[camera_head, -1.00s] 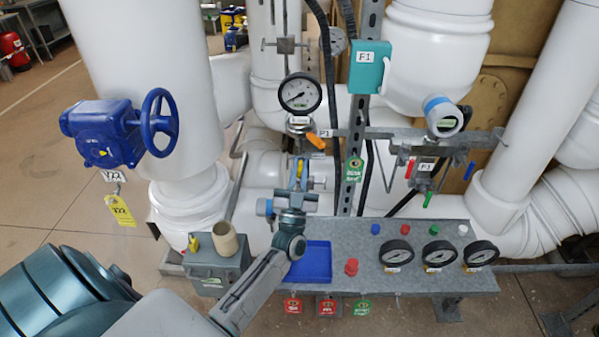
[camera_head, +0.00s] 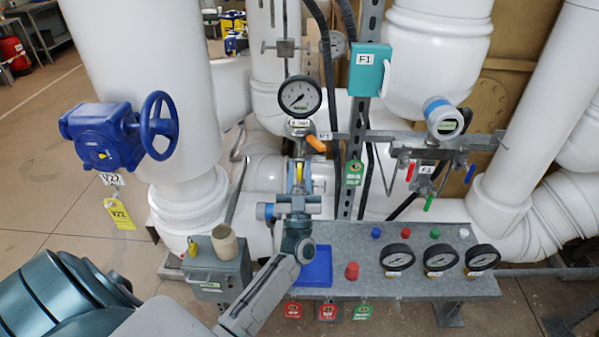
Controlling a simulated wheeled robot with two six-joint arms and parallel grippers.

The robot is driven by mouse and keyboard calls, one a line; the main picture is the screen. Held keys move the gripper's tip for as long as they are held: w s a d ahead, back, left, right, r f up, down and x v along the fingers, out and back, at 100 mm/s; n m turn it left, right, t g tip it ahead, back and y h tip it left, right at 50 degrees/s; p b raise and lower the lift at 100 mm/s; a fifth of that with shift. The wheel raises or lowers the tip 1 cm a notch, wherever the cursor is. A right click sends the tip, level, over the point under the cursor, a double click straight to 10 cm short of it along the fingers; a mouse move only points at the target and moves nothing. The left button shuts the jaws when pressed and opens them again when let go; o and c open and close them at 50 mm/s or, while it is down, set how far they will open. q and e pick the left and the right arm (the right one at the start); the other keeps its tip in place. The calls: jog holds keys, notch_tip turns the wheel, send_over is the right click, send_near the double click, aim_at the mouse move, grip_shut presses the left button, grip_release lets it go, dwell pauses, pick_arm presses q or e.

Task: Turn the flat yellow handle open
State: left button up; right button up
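The flat yellow handle (camera_head: 300,173) shows as a narrow yellow strip below the round white gauge, mostly hidden by my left gripper. My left gripper (camera_head: 298,176) reaches up from below, its fingertips on either side of the yellow strip. I cannot tell whether the fingers press on the handle or only stand around it. The pipe and valve body behind are largely covered by the gripper. My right gripper is not in view.
The pressure gauge (camera_head: 300,96) and an orange handle (camera_head: 316,143) sit just above my gripper. A grey bench (camera_head: 345,228) with a blue tray (camera_head: 313,270), a red knob (camera_head: 352,270) and several gauges lies below. A blue handwheel (camera_head: 159,125) stands left.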

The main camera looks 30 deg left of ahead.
pick_arm(q)
jog(key=b+v, duration=0.4)
jog(key=v, duration=0.7)
jog(key=shift+a+b, duration=0.1)
jog(key=shift+b, duration=0.3)
jog(key=shift+h, duration=0.5)
